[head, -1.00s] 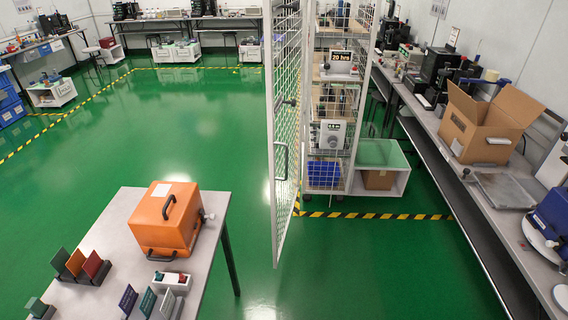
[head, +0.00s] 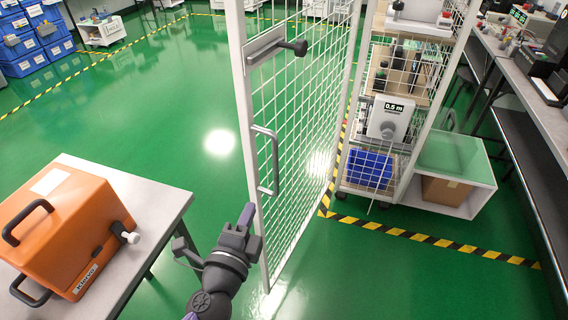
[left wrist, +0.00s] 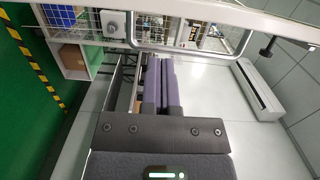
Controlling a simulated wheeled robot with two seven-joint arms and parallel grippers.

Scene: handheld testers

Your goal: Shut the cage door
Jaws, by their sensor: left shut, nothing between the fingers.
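The white mesh cage door (head: 300,110) stands open, swung out from the cage, in the head view. Its grey bar handle (head: 272,160) is on the free edge, below a latch with a dark knob (head: 298,47). My left gripper (head: 246,218) is shut and empty, at the door's free edge just below the handle; I cannot tell whether it touches. In the left wrist view the shut fingers (left wrist: 160,80) point toward the door frame and handle (left wrist: 230,50). The cage (head: 400,100) holds shelves with testers and a blue bin. My right gripper is not in view.
A table (head: 150,205) with an orange tester (head: 65,225) stands at the left. A low white cabinet (head: 470,190) with a cardboard box is right of the cage. Yellow-black tape (head: 430,239) marks the floor. A workbench (head: 520,85) runs along the right. Green floor before the cage is clear.

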